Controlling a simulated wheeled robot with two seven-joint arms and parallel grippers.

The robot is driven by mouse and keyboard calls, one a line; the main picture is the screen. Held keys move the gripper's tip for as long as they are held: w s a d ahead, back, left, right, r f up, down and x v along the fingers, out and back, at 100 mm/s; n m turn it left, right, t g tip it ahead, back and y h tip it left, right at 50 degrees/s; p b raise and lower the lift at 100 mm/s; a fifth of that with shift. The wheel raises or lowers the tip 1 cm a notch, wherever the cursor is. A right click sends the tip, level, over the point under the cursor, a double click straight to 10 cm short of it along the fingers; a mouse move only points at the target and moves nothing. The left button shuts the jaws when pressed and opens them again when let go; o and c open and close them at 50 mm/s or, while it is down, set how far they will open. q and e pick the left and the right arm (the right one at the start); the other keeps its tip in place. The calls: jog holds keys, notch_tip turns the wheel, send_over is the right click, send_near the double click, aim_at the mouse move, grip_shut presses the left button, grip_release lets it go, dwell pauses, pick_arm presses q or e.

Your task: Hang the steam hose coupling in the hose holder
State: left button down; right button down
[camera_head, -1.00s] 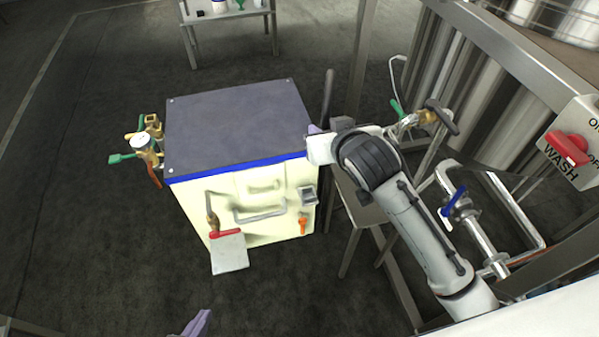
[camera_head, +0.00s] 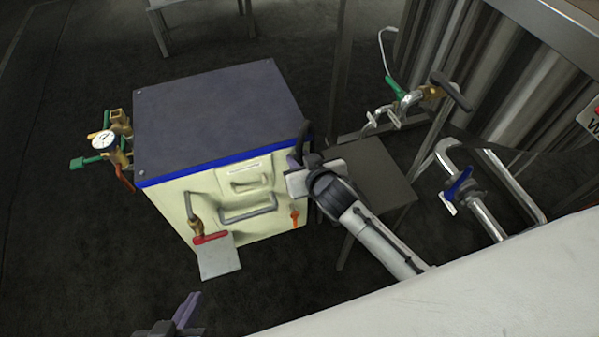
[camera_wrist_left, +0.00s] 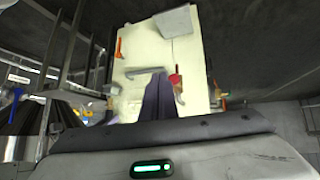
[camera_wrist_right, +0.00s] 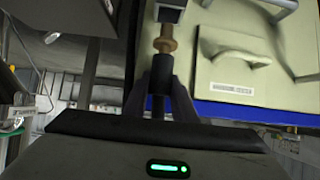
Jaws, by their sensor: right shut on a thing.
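My right gripper (camera_head: 298,165) is at the right front corner of the cream steam cabinet (camera_head: 215,195). In the right wrist view its fingers are shut on the black sleeve of the hose coupling (camera_wrist_right: 163,45), whose brass part points away from the wrist. A grey bracket, seemingly the hose holder (camera_wrist_right: 170,8), shows at the top edge of that view, in line with the coupling's end; I cannot tell whether they touch. The black hose (camera_head: 303,140) rises above the gripper. My left gripper (camera_wrist_left: 158,85) appears shut and empty, apart from the cabinet's front.
The cabinet front has a grey handle (camera_head: 248,208), a red-levered valve (camera_head: 210,238) and an orange lever (camera_head: 294,217). A gauge with brass valves (camera_head: 105,142) sticks out at left. A small table (camera_head: 370,178) and pipework with a blue valve (camera_head: 458,186) are at right.

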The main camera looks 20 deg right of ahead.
notch_tip(320, 180, down, 4)
jog(key=shift+r+b, duration=0.1)
jog(key=shift+b, duration=0.65)
jog(key=shift+f, duration=0.25)
pick_arm(q)
jog(key=shift+s+f, duration=0.15)
jog(key=shift+f, duration=0.2)
pick_arm(e)
jog(key=shift+r, duration=0.15)
jog(key=shift+f, duration=0.25)
jog(key=c, duration=1.5)
grip_release()
pick_arm(q)
jog(key=shift+d, duration=0.1)
pick_arm(e)
jog(key=shift+o, duration=0.2)
